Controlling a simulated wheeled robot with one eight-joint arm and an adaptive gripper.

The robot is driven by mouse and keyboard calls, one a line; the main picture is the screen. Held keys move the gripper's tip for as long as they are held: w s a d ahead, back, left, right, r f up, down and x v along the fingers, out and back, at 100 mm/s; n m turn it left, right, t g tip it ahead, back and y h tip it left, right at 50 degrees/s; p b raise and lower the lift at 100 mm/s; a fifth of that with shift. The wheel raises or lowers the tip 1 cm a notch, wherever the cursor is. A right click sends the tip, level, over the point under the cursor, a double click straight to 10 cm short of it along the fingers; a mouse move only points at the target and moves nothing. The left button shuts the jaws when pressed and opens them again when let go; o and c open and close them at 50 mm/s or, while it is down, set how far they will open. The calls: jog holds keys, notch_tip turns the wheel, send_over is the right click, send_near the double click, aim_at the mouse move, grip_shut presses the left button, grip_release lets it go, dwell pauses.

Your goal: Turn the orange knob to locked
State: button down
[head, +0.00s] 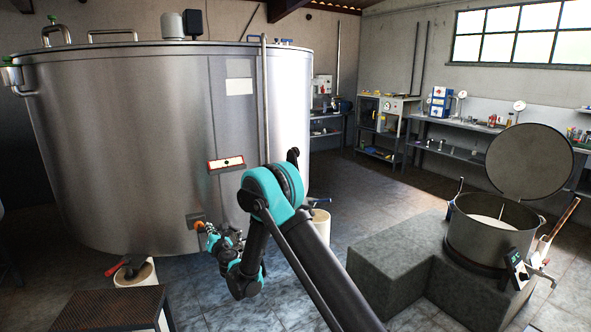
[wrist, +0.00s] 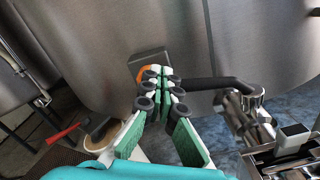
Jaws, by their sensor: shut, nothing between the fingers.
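The orange knob (head: 199,225) is low on the front of the large steel tank (head: 150,140). In the wrist view the orange knob (wrist: 142,73) shows only as a curved orange edge at a dark square plate (wrist: 151,60). My gripper (wrist: 165,75) is shut and empty, its fingertips in front of the knob and hiding most of it. I cannot tell whether the tips touch it. In the head view my gripper (head: 212,236) is small beside the knob. The knob's setting cannot be read.
A black bar (wrist: 213,83) runs right from the fingertips towards a metal fitting (wrist: 250,95). A open-lidded steel pot (head: 490,237) stands on a stone block (head: 385,268) at right. Floor between is clear.

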aim_at(204, 229)
jog(key=shift+s+d, duration=0.25)
jog(key=shift+s, duration=0.15)
jog(key=shift+s+a+x, duration=0.1)
jog(key=shift+a+x, duration=0.1)
jog(key=shift+x, duration=0.8)
jog(key=shift+s+a+x, duration=0.15)
jog(key=shift+a+x, duration=0.05)
jog(key=shift+x, duration=0.8)
jog(key=shift+s+a+x, duration=0.1)
jog(key=shift+a+x, duration=0.1)
jog(key=shift+x, duration=0.75)
jog(key=shift+w+r, duration=0.1)
jog(key=shift+a, duration=0.1)
jog(key=shift+d+r, duration=0.2)
jog(key=shift+d, duration=0.05)
jog(key=shift+v, duration=3)
